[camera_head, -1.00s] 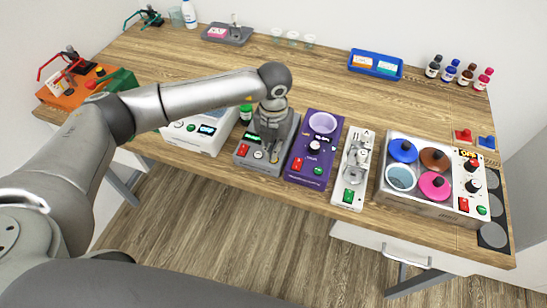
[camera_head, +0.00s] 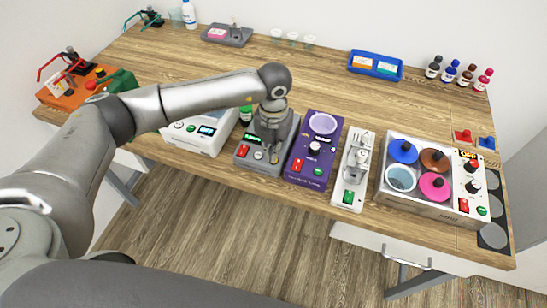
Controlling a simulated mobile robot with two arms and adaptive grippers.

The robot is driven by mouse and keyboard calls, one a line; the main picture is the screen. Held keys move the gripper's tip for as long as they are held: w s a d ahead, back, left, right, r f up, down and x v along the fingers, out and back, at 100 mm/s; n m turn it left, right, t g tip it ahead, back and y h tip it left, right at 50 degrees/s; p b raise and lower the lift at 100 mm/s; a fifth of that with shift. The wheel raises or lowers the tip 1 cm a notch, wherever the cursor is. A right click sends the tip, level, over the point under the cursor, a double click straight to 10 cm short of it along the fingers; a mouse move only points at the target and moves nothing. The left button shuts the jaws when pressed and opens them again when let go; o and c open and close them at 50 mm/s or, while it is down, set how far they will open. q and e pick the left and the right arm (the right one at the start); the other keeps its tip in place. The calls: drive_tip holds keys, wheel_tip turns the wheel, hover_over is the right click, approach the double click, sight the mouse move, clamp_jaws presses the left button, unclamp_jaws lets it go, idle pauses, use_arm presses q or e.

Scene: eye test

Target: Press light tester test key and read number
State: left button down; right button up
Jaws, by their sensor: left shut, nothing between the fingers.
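A grey tabletop device (camera_head: 244,160) stands at the table's front edge, left of the purple device. I take it to be the light tester, but I read no label on it. It has a small green-lit display (camera_head: 254,138), a red button (camera_head: 242,151) and a round light key (camera_head: 258,155). The display's digits are too small to read. My left gripper (camera_head: 273,159) points down over the front right part of this device, shut and empty. Its fingertips are at or just above the panel; I cannot tell if they touch. They hide part of the panel. My right gripper is not in view.
A white device (camera_head: 205,143) with a display stands to the left. A purple device (camera_head: 312,160) is close on the right, then a white device (camera_head: 349,194) and a box with coloured lids (camera_head: 420,200). A blue tray (camera_head: 376,66) and bottles stand behind. The table's middle is clear.

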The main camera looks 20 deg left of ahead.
use_arm(q)
drive_tip(key=shift+f+b, duration=1)
drive_tip(key=shift+f, duration=0.1)
idle(0.5)
wheel_tip(320, 180, up, 8)
drive_tip(key=p, duration=0.4)
idle(0.6)
idle(0.4)
